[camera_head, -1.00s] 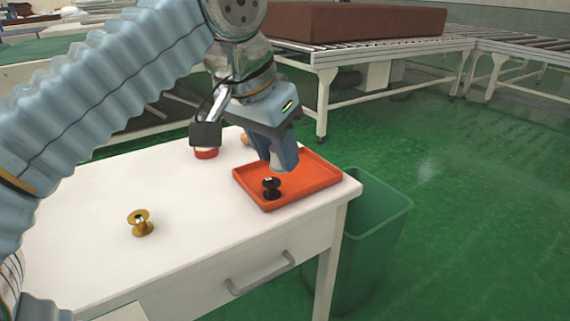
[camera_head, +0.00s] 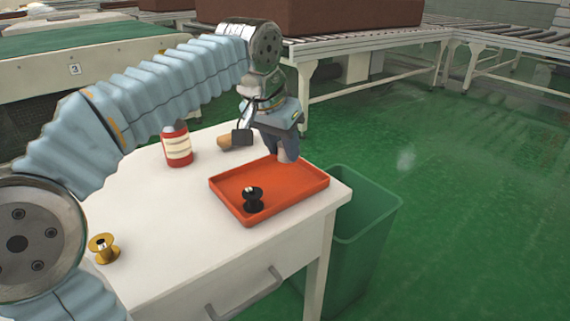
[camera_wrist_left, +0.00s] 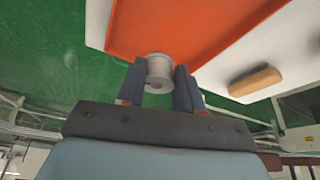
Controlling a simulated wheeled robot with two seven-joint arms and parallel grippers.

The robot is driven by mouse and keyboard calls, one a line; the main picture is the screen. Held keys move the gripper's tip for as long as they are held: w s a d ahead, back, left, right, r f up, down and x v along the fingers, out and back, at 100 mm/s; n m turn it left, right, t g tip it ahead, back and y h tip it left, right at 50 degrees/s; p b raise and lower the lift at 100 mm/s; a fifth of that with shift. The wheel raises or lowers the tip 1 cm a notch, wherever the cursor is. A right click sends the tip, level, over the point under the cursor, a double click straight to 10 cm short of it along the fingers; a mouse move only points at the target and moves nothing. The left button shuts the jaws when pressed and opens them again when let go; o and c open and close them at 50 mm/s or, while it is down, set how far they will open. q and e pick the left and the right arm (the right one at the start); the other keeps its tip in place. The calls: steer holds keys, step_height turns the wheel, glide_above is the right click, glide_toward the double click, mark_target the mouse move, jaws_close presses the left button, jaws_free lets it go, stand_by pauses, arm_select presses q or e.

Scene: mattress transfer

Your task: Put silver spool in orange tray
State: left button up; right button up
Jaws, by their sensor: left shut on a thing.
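The silver spool (camera_wrist_left: 158,72) sits between the two fingers of my left gripper (camera_wrist_left: 158,86) in the left wrist view. The gripper is shut on the spool. The orange tray (camera_wrist_left: 190,25) also shows beyond the fingers in the wrist view. A black spool (camera_head: 253,200) stands in the tray's near left corner. My right gripper is not in view.
A gold spool (camera_head: 103,248) stands on the white table (camera_head: 185,225) at the near left. A red bottle with a pale label (camera_head: 177,147) and a tan object (camera_head: 228,142) are at the back. A green bin (camera_head: 365,235) stands on the floor right of the table.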

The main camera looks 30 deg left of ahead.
mark_target(285, 158)
arm_select(q)
steer(key=x, duration=0.2)
steer(key=b+x, duration=0.1)
steer(key=x, duration=0.1)
steer(key=shift+a+f, duration=0.15)
steer(key=shift+a, duration=0.05)
steer(key=shift+f, duration=0.45)
steer(key=shift+f, duration=0.1)
steer(key=shift+f, duration=0.15)
steer(key=o, duration=1)
steer(key=shift+r, duration=0.3)
steer(key=p+v, duration=0.2)
steer(key=v, duration=1)
